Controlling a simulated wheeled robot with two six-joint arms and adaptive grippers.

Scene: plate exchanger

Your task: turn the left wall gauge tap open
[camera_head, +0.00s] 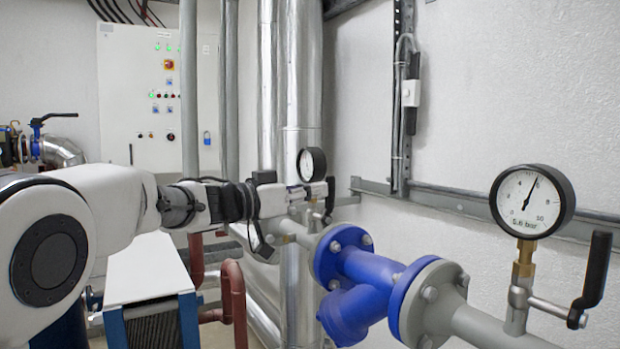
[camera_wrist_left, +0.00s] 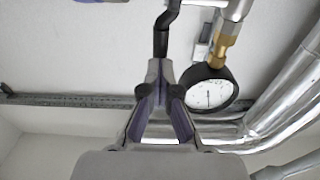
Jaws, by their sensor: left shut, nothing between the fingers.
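The left wall gauge (camera_head: 311,164) has a white dial and black rim and shows beyond my left gripper. Its black tap handle (camera_head: 330,196) stands upright at the fingertips. My left gripper (camera_head: 322,188) is shut and empty. In the left wrist view, which looks inverted, the shut fingertips (camera_wrist_left: 160,64) meet or overlap the end of the black tap handle (camera_wrist_left: 161,40); I cannot tell whether they touch. The gauge (camera_wrist_left: 210,92) is right of the fingers there, on a brass fitting (camera_wrist_left: 220,50). The gripper partly hides the tap body in the head view. My right gripper is not in view.
A blue flanged valve (camera_head: 365,275) on a grey pipe lies right of the gripper. A second gauge (camera_head: 532,201) with a black tap handle (camera_head: 594,270) stands at the right. Silver vertical pipes (camera_head: 300,80) rise behind the gripper. A white control cabinet (camera_head: 140,110) stands at the back left.

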